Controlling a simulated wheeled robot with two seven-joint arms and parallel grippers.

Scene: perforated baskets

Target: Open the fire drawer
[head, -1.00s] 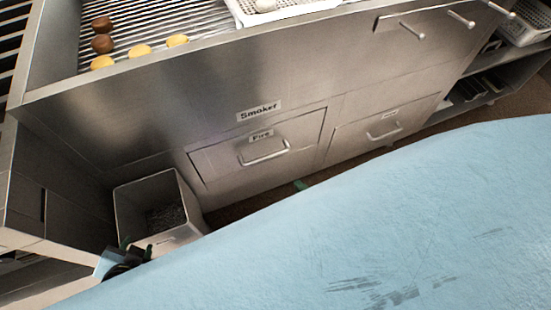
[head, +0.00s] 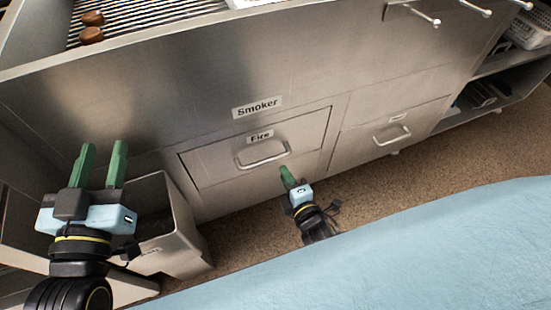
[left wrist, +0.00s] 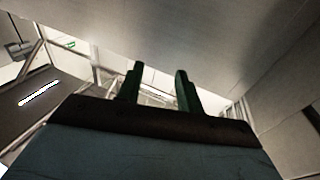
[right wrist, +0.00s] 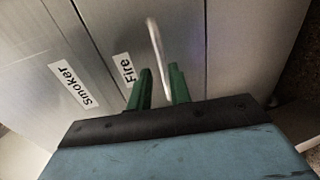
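The fire drawer (head: 215,160) is a steel front panel with a "Fire" label (head: 260,136) and a bar handle (head: 263,158), below the "Smoker" label in the head view. It looks closed. My right gripper (head: 287,172) is just below and right of the handle. In the right wrist view, the handle (right wrist: 157,45) runs down between the open green fingers of my right gripper (right wrist: 157,72); I cannot tell whether they touch it. My left gripper (head: 102,148) is open and empty at the left, in front of the cabinet. In the left wrist view its fingers (left wrist: 158,72) are apart.
Another handled drawer (head: 390,136) is to the right. The grill (head: 140,15) is above. Brown floor is clear right of the bin.

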